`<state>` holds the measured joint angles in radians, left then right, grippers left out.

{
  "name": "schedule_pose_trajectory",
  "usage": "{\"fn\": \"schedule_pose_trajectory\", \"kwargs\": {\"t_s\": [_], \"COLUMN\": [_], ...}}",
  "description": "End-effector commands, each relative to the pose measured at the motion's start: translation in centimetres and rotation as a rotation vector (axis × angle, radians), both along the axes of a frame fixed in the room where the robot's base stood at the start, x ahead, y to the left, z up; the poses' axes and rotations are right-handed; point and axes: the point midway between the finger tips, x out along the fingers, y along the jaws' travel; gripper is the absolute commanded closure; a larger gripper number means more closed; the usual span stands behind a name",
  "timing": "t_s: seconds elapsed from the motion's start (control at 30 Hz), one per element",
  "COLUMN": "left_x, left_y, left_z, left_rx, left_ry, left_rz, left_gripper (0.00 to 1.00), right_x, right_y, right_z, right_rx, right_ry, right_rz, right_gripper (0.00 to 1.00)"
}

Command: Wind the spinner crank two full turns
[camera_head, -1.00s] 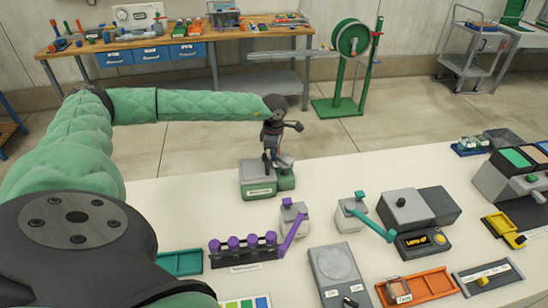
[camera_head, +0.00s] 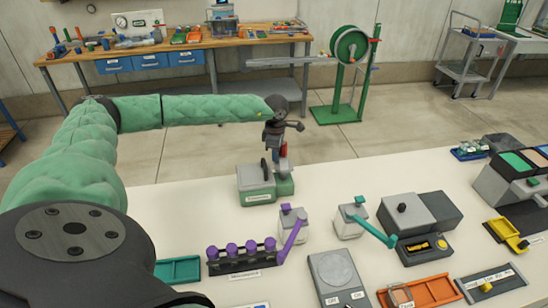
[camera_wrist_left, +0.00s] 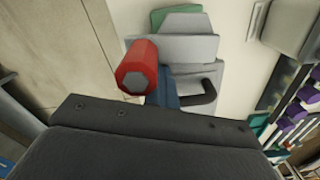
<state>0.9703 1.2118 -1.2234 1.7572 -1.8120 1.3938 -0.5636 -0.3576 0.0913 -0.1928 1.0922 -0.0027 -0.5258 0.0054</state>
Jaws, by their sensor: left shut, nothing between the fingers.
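The spinner is a low green and grey device (camera_head: 256,185) with a label on its front, at the back edge of the white table. Its crank handle looks like a red grip (camera_head: 284,152) standing above its right part. In the left wrist view the red grip (camera_wrist_left: 139,72) stands up large just beyond the gripper body, with the grey part of the device (camera_wrist_left: 190,50) behind it. My left gripper (camera_head: 273,150) is shut and empty, pointing down beside the red grip. Whether it touches the grip I cannot tell. Its fingertips are hidden in the wrist view.
Two small grey units with a purple lever (camera_head: 292,240) and a teal lever (camera_head: 372,232) stand in front, to the right. A rack with purple knobs (camera_head: 242,260) is nearer. Bare table lies right of the spinner.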

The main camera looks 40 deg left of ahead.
Motion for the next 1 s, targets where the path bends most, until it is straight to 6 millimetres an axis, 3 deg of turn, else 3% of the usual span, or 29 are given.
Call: {"fn": "schedule_pose_trajectory", "kwargs": {"t_s": [0.27, 0.6, 1.0], "left_x": [0.1, 1.9, 2.1], "left_y": [0.0, -0.6, -0.7], "left_z": [0.0, -0.1, 0.0], "left_rx": [0.0, 0.0, 0.0], "left_ry": [0.0, -0.001, 0.0], "left_rz": [0.0, -0.001, 0.0], "left_gripper": [1.0, 1.0, 1.0], "right_x": [0.0, 0.0, 0.0], "right_y": [0.0, 0.0, 0.0], "right_z": [-0.1, -0.8, -0.8], "right_rx": [0.0, 0.0, 0.0], "right_ry": [0.0, 0.0, 0.0], "right_rz": [0.0, 0.0, 0.0], "right_gripper": [0.3, 0.3, 0.3]}}
